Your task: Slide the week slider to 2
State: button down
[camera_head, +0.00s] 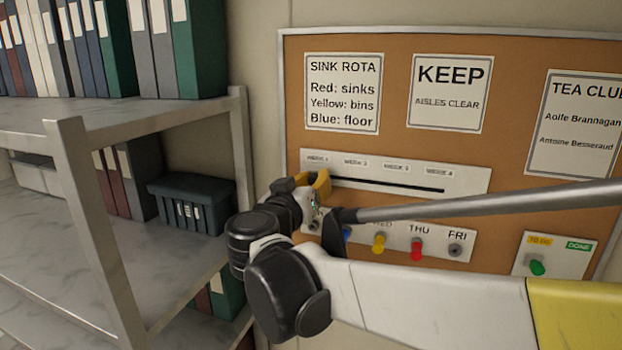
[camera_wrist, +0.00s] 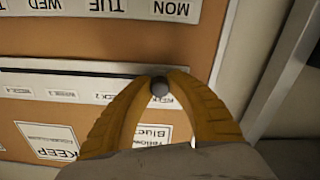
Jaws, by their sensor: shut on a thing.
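The week slider panel (camera_head: 460,181) is a white strip on the cork board, with a dark slot and labels WEEK 1 to WEEK 4 above it. My gripper (camera_head: 325,180) is at the left end of the slot, near WEEK 1, and partly covers that end. In the wrist view my yellow fingers are closed on the slider's round grey knob (camera_wrist: 159,87). The panel is upside down there, with the slot (camera_wrist: 70,74) running left from the knob. The WEEK 2 label (camera_wrist: 104,97) lies just left of the fingers, and the WEEK 1 label is partly hidden by a finger.
Below the slider is a weekday peg panel with a yellow peg (camera_head: 379,242) and a red peg (camera_head: 417,249). A panel with a green knob (camera_head: 537,267) is at lower right. A metal shelf (camera_head: 90,215) with binders stands left of the board. My arm crosses the lower right.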

jog(key=s+d, duration=0.1)
jog(key=d, duration=0.4)
jog(key=s+d, duration=0.1)
jog(key=d, duration=0.1)
jog(key=shift+s+d+r, duration=0.1)
jog(key=shift+s+d, duration=0.2)
jog(key=shift+a, duration=0.25)
jog(key=c, duration=1.3)
grip_release()
jog(key=shift+d, duration=0.2)
jog(key=shift+o, duration=0.2)
jog(key=shift+a, duration=0.1)
jog(key=shift+s+a, duration=0.1)
jog(key=shift+s, duration=0.05)
send_near(355, 178)
jog(key=v, duration=0.5)
jog(key=shift+r, duration=0.15)
